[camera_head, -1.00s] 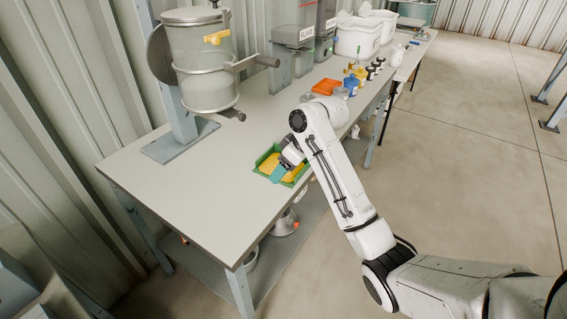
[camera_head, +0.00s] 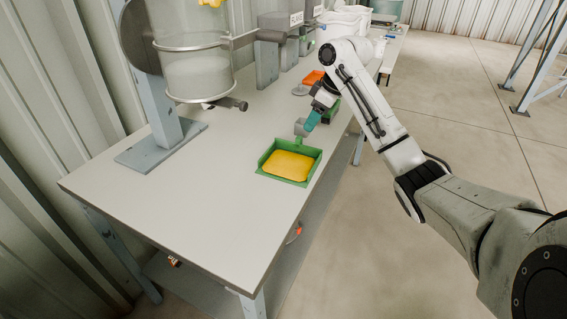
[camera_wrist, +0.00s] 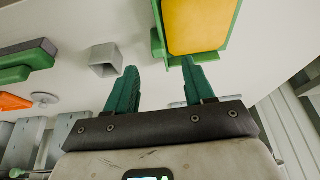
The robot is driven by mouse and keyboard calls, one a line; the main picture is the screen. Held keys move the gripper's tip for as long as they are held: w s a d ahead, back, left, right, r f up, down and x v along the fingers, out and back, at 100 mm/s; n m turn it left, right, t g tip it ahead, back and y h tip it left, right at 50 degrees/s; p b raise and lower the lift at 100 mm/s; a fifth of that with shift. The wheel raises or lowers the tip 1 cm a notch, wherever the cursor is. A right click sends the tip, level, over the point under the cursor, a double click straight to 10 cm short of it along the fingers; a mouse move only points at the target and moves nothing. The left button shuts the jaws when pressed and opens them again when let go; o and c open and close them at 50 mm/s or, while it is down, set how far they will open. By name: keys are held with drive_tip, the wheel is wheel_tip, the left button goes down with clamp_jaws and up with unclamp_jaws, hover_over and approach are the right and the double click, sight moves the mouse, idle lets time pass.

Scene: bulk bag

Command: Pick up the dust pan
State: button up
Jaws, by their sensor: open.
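The dust pan (camera_head: 263,160) is a green tray with a yellow mass in it, lying on the table near its front edge. Its green edge also shows at the top of the wrist view (camera_wrist: 231,28). My gripper (camera_head: 307,128) is just beyond the pan's far side, low over the table. In the wrist view my gripper (camera_wrist: 159,66) has its two teal fingers apart with bare table between the tips. The right fingertip overlaps the pan's near edge in that view; I cannot tell whether it touches. The pan's handle is not clearly visible.
A small grey square hollow piece (camera_wrist: 105,60) sits left of the fingers. A green and grey item (camera_wrist: 27,62) and an orange tray (camera_head: 314,77) lie farther along. A clear vessel on a stand (camera_head: 193,70) is at left. The near table (camera_head: 180,220) is clear.

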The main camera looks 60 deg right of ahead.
sight(301, 137)
drive_tip(key=x, duration=1)
drive_tip(key=shift+w+d+f, duration=0.1)
drive_tip(key=shift+w+f, duration=0.05)
drive_tip(key=shift+w, duration=0.35)
clamp_jaws()
